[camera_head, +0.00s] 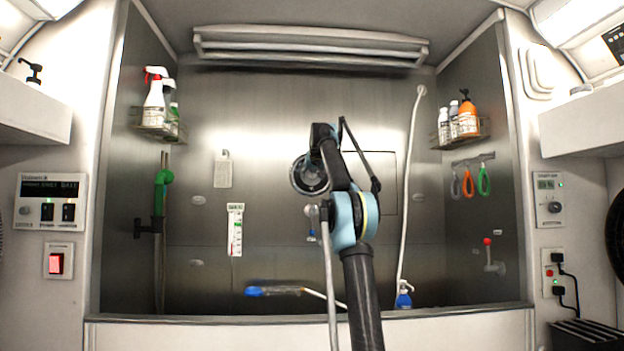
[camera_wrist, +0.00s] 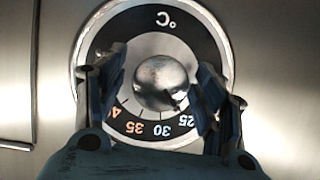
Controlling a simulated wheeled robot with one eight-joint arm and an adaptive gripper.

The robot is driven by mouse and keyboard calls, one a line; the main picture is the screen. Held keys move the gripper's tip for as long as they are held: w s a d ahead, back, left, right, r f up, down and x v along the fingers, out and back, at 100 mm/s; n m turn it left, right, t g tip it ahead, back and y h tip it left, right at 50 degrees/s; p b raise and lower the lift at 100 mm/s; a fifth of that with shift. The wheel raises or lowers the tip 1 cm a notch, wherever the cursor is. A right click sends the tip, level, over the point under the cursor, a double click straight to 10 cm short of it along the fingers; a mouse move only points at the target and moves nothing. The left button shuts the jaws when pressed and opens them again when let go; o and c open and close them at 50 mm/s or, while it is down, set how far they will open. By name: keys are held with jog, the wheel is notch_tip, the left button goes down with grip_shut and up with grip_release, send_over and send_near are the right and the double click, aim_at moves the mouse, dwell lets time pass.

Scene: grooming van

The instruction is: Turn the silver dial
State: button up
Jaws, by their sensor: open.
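The silver dial (camera_wrist: 161,82) is a round, shiny knob at the middle of a dark temperature ring (camera_wrist: 182,20) marked °C, with numbers from 25 to about 40. The ring shows upside down in the wrist view. My gripper (camera_wrist: 163,75) is open, with one finger on each side of the knob. I cannot tell whether either finger touches it. In the head view, the ring (camera_head: 304,176) shows on the back steel wall, partly hidden behind my arm and gripper (camera_head: 322,150).
A white hose (camera_head: 405,200) hangs right of my arm. A blue-handled sprayer (camera_head: 255,291) lies low in the tub. Bottle racks hang on the left (camera_head: 158,131) and right (camera_head: 470,137) walls. A thermometer card (camera_head: 236,230) hangs left of the dial. The steel around the ring is mostly bare.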

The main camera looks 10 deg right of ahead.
jog(key=shift+c, duration=0.5)
jog(key=c, duration=1)
jog(key=shift+o, duration=0.2)
jog(key=shift+m+y, duration=1.4)
jog(key=shift+m, duration=0.5)
jog(key=o, duration=1.1)
jog(key=shift+c, duration=0.2)
